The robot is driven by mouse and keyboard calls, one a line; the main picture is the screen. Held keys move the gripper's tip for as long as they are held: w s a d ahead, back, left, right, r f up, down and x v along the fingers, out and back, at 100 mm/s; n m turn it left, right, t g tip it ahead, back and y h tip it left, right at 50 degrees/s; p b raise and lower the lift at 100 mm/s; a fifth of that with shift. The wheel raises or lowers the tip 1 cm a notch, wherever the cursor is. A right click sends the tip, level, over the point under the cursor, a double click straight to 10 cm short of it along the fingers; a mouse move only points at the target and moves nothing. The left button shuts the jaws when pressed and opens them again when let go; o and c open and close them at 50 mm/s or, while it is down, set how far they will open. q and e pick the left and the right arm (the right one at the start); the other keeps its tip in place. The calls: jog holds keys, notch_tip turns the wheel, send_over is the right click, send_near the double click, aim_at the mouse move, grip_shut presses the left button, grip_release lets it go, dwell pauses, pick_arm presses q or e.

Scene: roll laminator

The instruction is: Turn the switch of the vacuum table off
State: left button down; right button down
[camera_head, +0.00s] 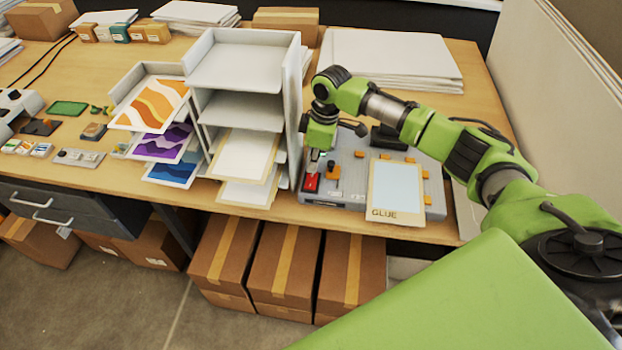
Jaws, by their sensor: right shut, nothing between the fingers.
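The vacuum table (350,157) is a grey flat unit at the front edge of the desk, right of the white shelf rack. A red switch (311,183) sits at its front left corner. My right gripper (313,167) points down just above the red switch, at or very close to it; I cannot tell whether it touches. Its fingers are shut with nothing held. An orange-topped knob (333,173) stands just right of the switch. A pale sheet marked GLUE (396,189) lies on the table between orange stops. My left gripper is not in view.
The white shelf rack (240,65) stands close left of my right gripper and holds sheets. Colourful prints (150,105) lie in trays further left. A white paper stack (390,58) lies behind. Cardboard boxes (285,265) stand under the desk. A partition (570,80) is at right.

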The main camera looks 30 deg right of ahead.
aim_at(313, 175)
jog(key=shift+f+b, duration=0.4)
jog(key=shift+f, duration=0.7)
dwell(0.5)
notch_tip(313, 175, up, 5)
jog(key=p, duration=0.4)
jog(key=shift+f+p, duration=0.1)
jog(key=shift+p, duration=0.3)
jog(key=shift+r, duration=1.15)
